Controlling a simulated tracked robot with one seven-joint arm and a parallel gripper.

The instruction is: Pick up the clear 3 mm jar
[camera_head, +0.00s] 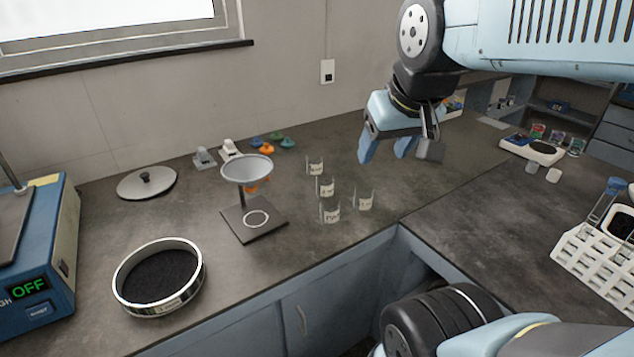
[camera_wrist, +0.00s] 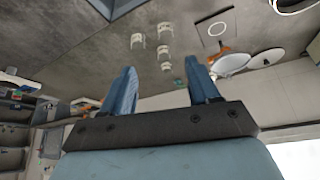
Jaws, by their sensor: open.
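Several small clear jars with white labels stand in a loose group on the dark bench: a back one (camera_head: 315,167), a middle one (camera_head: 325,187), a front one (camera_head: 330,212) and a right one (camera_head: 364,200). The labels are too small to read surely, so I cannot tell which is the 3 mm jar. My gripper (camera_head: 385,152) is open and empty, above the bench, to the right of and behind the jars in the head view. In the wrist view, the jars show beyond the blue fingers (camera_wrist: 160,66), apart from them.
A funnel on a stand (camera_head: 246,170) is left of the jars, with a round sieve (camera_head: 158,277) and a lid (camera_head: 147,183) farther left. The blue shaker (camera_head: 40,260) reads OFF. A white tube rack (camera_head: 600,250) stands right. Bare bench lies right of the jars.

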